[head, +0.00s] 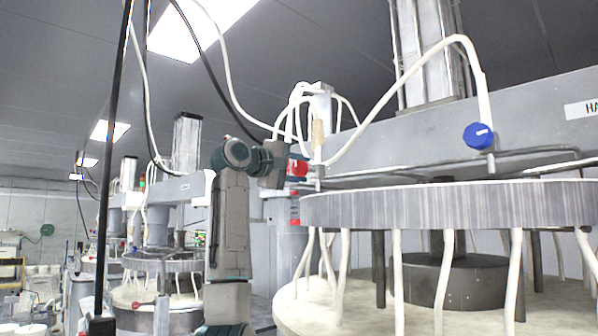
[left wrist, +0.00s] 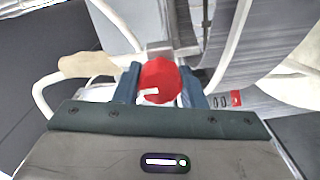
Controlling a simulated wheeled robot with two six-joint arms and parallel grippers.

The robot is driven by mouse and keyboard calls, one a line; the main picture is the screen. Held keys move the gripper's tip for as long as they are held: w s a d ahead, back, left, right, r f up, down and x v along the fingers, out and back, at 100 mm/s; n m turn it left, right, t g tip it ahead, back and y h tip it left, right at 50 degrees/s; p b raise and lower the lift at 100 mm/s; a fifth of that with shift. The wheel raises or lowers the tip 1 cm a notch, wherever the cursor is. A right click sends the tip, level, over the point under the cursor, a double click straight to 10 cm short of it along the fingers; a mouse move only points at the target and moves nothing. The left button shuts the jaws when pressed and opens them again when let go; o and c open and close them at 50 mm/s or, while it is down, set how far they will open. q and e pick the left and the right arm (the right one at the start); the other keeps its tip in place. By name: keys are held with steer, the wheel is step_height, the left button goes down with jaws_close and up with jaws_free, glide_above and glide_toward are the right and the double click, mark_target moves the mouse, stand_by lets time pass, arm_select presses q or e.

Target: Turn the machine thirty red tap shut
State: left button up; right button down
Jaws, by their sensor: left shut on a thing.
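The red tap (head: 298,168) sits on the machine's pipework, left of the large grey upper platen. My left gripper (head: 284,160) reaches it from the left and is shut on it. In the left wrist view the red tap (left wrist: 160,81) is a round knob with a white mark on its lower left face. The two blue fingers of my left gripper (left wrist: 159,88) stand on either side of the knob. The tap's stem is hidden behind the knob. My right gripper is not in view.
A blue tap (head: 478,136) hangs on the right by a white hose. The upper platen (head: 450,207) has several white hoses below it. White hoses (head: 300,105) loop close above my left gripper. A black vertical pole (head: 108,190) stands at left. More machines stand behind.

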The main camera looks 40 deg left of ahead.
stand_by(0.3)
arm_select(q)
steer(key=o, duration=1)
steer(key=shift+s+f+b, duration=0.15)
steer(key=shift+s+b, duration=0.15)
steer(key=s+a+b, duration=0.1)
steer(key=s+b, duration=0.3)
steer(key=s, duration=0.6)
steer(key=shift+b, duration=0.4)
steer(key=shift+s, duration=0.1)
